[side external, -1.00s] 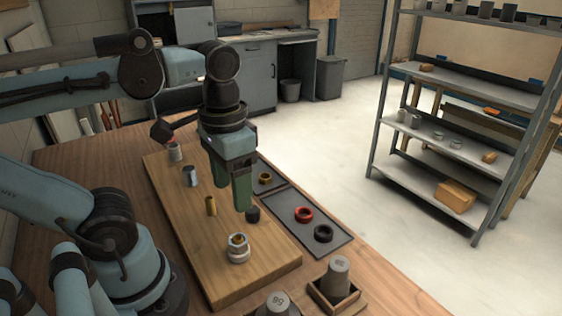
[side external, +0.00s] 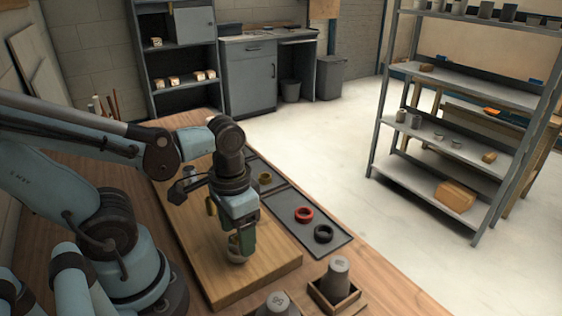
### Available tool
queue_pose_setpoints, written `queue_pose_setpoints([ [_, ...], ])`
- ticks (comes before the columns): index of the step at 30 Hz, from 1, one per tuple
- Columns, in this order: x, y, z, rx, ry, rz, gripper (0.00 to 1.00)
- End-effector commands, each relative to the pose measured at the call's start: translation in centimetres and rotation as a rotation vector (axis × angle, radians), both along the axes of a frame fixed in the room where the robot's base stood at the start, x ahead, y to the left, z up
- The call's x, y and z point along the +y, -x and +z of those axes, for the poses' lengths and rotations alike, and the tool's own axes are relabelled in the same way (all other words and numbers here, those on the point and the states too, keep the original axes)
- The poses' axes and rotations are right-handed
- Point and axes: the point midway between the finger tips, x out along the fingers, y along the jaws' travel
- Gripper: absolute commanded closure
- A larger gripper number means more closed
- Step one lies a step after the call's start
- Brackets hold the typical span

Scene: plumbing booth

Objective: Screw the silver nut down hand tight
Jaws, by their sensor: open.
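The silver nut (side external: 237,257) sits low on the wooden board (side external: 268,272), near its front end. My gripper (side external: 240,248) points down with its green fingers around the upper part of the nut and its fitting. The jaws are open. The fingers and the gripper body hide most of the nut, so I cannot tell whether a finger touches it. A brass fitting (side external: 210,206) stands on the board to the left of my gripper, partly hidden by my arm.
A dark tray (side external: 287,208) beside the board holds a red ring (side external: 304,214) and a black ring (side external: 323,234). A grey cup (side external: 338,276) in a wooden holder and a second grey piece (side external: 277,303) stand at the table's front edge. The board right of my gripper is clear.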

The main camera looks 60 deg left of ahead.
Motion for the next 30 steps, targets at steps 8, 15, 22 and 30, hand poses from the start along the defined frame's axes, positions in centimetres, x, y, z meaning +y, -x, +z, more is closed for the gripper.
queue_pose_setpoints([
  [8,0.0,0.04,-0.9,0.0,0.0,0.0,0.32],
  [15,0.0,0.05,-0.93,0.0,0.0,0.0,0.32],
  [22,0.0,0.05,-0.92,0.0,0.0,0.0,0.63],
  [30,0.0,0.06,-0.93,0.0,0.0,-0.006,0.93],
])
